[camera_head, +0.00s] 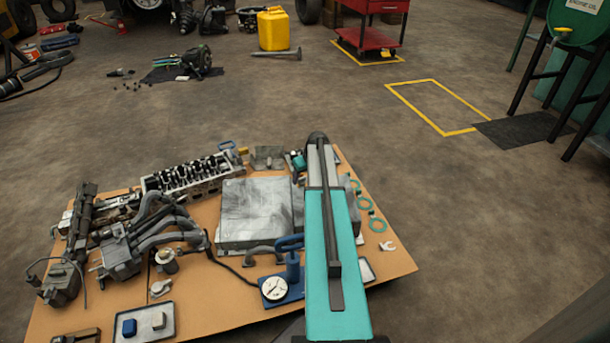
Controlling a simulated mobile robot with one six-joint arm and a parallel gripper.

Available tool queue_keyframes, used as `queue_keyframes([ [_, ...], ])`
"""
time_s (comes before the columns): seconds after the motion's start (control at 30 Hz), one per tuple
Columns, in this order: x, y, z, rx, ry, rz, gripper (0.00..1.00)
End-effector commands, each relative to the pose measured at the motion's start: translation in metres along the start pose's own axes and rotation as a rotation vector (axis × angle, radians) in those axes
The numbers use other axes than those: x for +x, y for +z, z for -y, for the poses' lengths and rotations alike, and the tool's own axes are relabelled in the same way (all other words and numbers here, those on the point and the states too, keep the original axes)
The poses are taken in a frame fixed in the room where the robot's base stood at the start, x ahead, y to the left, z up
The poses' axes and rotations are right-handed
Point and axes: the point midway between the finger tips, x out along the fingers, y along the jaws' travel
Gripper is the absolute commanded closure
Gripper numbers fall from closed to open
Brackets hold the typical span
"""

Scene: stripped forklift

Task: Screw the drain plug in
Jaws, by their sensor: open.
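I cannot make out the drain plug or its threaded hole. A grey, box-like metal part (253,208) with a flat top lies in the middle of the tan work board (215,300). My teal arm rises from the bottom of the picture and reaches across the right part of the board, covering what lies behind it. I cannot make out my gripper's fingers beyond the arm. A small teal and dark piece (298,161) shows left of the arm's far end; I cannot tell what it is.
A cylinder head (193,175), manifold parts (160,229), a pressure gauge (274,288) and a small tray (145,324) crowd the board. Teal rings (365,204) lie right of my arm. Beyond are a yellow canister (273,29) and red cart (370,30). The right floor is largely clear.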

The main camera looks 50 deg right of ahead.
Motion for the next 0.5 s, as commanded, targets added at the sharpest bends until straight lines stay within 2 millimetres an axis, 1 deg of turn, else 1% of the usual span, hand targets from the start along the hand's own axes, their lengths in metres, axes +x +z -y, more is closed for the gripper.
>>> queue_keyframes([
  [0.03, 0.0047, -0.0001, -0.0002, 0.000, 0.000, 0.000, 0.50],
  [0.1, 0.0073, -0.0002, -0.0002, 0.000, 0.000, 0.000, 0.50],
  [0.47, 0.0085, -0.0002, -0.0001, 0.000, 0.001, -0.001, 0.50],
  [0.5, 0.0085, -0.0002, -0.0001, 0.000, 0.001, -0.001, 0.57],
])
